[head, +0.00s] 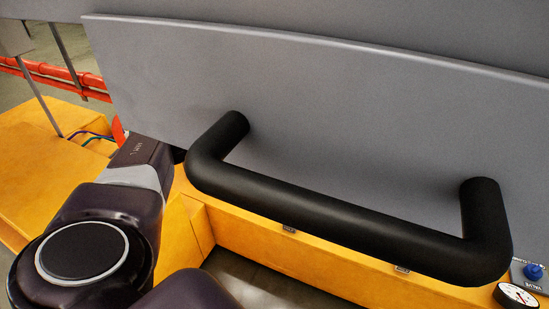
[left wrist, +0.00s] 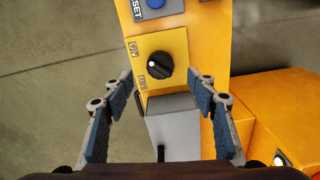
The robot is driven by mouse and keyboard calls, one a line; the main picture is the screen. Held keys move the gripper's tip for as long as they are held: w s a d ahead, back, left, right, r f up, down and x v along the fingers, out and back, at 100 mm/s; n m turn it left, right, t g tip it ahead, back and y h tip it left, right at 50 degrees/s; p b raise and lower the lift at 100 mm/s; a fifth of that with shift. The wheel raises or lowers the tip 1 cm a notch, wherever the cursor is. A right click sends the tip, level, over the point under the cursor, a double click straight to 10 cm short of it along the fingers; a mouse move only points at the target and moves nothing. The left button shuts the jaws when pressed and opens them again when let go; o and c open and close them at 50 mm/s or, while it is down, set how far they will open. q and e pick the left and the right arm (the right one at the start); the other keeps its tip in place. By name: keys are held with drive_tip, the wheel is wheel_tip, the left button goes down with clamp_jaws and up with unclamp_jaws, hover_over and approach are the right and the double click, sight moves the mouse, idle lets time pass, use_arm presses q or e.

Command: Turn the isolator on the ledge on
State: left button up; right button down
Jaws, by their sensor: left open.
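The isolator (left wrist: 159,66) is a round black knob with a white mark on its left side, set on a yellow face. Next to it are two small labels, one reading ON and a lower one that seems to read OFF; I cannot tell exactly which the mark points at. My left gripper (left wrist: 161,80) is open, its two blue-padded fingers apart on the left and right of the knob in the picture. I cannot tell the remaining distance to the knob. In the head view my left arm (head: 140,185) reaches behind a grey panel, which hides the gripper. My right gripper is not seen.
A blue RESET button (left wrist: 156,4) sits above the knob. A grey box (left wrist: 178,133) lies just below it. In the head view the grey panel (head: 330,110) with a thick black handle (head: 330,215) fills the middle. A dial gauge (head: 516,295) is at lower right.

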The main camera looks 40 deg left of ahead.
use_arm(q)
drive_tip(key=shift+r, duration=2.7)
